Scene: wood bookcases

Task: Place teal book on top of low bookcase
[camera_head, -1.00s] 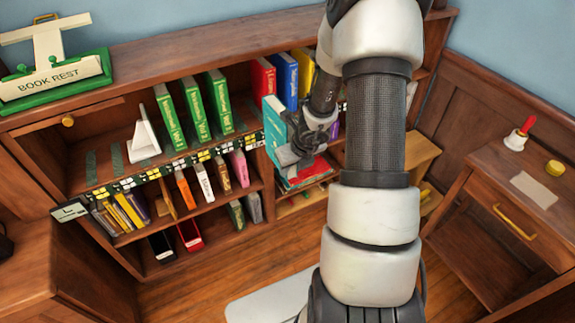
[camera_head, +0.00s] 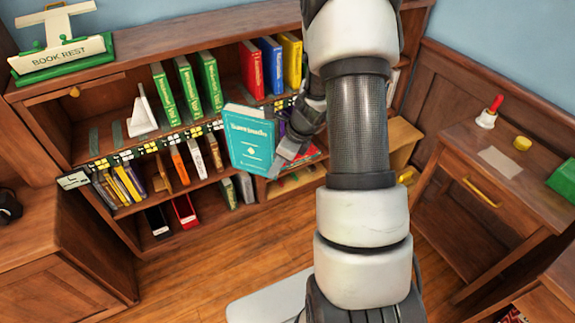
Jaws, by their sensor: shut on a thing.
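The teal book (camera_head: 249,142) is in front of the bookcase, its cover facing me and slightly tilted. My gripper (camera_head: 289,152) is shut on the book's right edge and holds it clear of the shelves.
Green books (camera_head: 186,87), a red book (camera_head: 251,70), a blue book (camera_head: 271,67) and a yellow book (camera_head: 291,60) stand on the upper shelf. A white bookend (camera_head: 142,118) stands left of them. A desk (camera_head: 500,150) with a bell (camera_head: 488,115) is at right.

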